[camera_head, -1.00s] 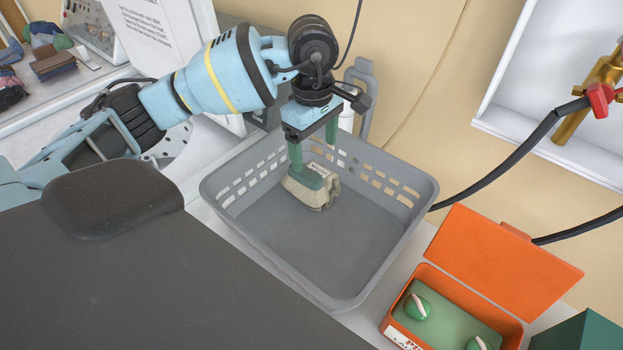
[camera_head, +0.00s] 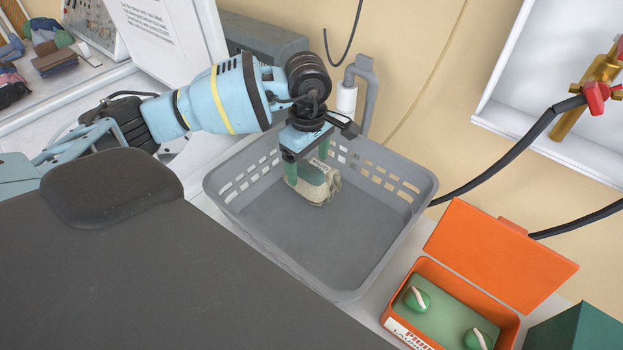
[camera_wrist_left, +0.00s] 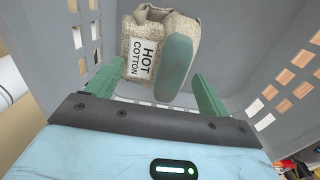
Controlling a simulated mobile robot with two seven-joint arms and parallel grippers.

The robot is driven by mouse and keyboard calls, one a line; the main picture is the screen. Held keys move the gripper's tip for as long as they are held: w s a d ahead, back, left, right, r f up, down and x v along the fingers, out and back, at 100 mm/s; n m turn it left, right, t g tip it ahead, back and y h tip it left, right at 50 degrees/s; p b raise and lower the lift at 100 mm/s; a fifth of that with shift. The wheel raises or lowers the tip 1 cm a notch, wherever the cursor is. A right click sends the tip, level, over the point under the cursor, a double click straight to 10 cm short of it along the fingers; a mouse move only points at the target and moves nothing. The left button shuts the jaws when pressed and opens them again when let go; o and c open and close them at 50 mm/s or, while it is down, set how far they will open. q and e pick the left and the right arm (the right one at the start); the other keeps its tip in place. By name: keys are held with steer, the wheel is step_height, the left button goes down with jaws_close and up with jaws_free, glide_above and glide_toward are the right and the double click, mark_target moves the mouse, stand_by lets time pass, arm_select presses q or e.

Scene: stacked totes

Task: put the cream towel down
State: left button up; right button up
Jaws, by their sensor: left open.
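The cream towel (camera_head: 325,192) lies on the floor of the grey basket (camera_head: 372,240), towards its back left. It is a thick folded bundle with a teal patch on top and a white label. In the left wrist view the towel (camera_wrist_left: 190,30) lies ahead of the fingers, and its label reads "HOT COTTON". My left gripper (camera_head: 307,167) points down into the basket, low over the towel. Its two green fingers are spread apart. In the left wrist view the gripper (camera_wrist_left: 160,78) is open; I cannot tell whether a finger touches the towel. My right gripper is not in view.
An orange box (camera_head: 452,292) with its lid open stands right of the basket, holding green rounded items. A dark green box (camera_head: 580,330) is at the lower right. A grey pipe (camera_head: 367,95) stands behind the basket. The basket's front and right floor is bare.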

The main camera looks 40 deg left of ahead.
arm_select(q)
steer(key=shift+f, duration=0.7)
steer(key=shift+c, duration=0.4)
steer(key=shift+s, duration=0.1)
steer(key=c, duration=1.2)
steer(key=shift+f, duration=0.15)
jaws_close()
